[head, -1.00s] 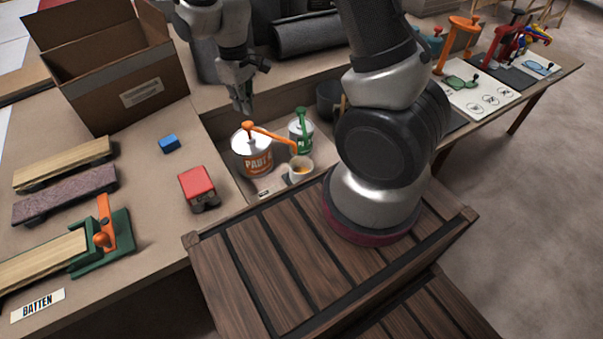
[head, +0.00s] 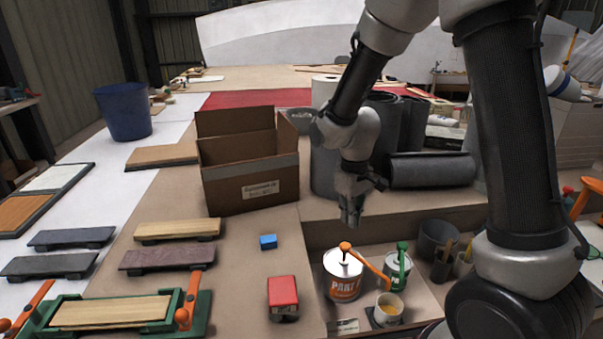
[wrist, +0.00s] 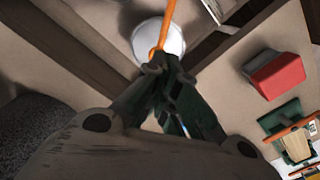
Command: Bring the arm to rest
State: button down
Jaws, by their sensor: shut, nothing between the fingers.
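My gripper (head: 352,212) hangs pointing down above the bench, behind and above the white-lidded can labelled PART A (head: 343,277) with its orange pump. Its fingers are together with nothing between them. In the wrist view the fingers (wrist: 168,75) show closed, with the can's white lid (wrist: 150,42) and orange pump beyond them. My arm comes down from the upper right of the head view and bends at the elbow to the gripper.
An open cardboard box (head: 247,178) stands left of my gripper. A grey roll (head: 432,170) lies to the right. A green-pump can (head: 398,268), a small cup (head: 388,308), a red block-like tool (head: 283,295) and a blue block (head: 268,241) are nearby. A clamped batten (head: 110,310) lies front left.

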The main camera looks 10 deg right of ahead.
jog(key=s+d+r+m+t, duration=0.2)
jog(key=s+d+r+m, duration=0.1)
jog(key=s+d+r, duration=0.4)
jog(key=s+d+r+m+t, duration=0.2)
jog(key=s+d+r, duration=0.5)
jog(key=s+r, duration=0.5)
notch_tip(320, 180, up, 3)
jog(key=shift+s+d+f+m+t, duration=0.15)
jog(key=shift+s+d+m+t, duration=0.05)
jog(key=shift+d+m+t, duration=0.2)
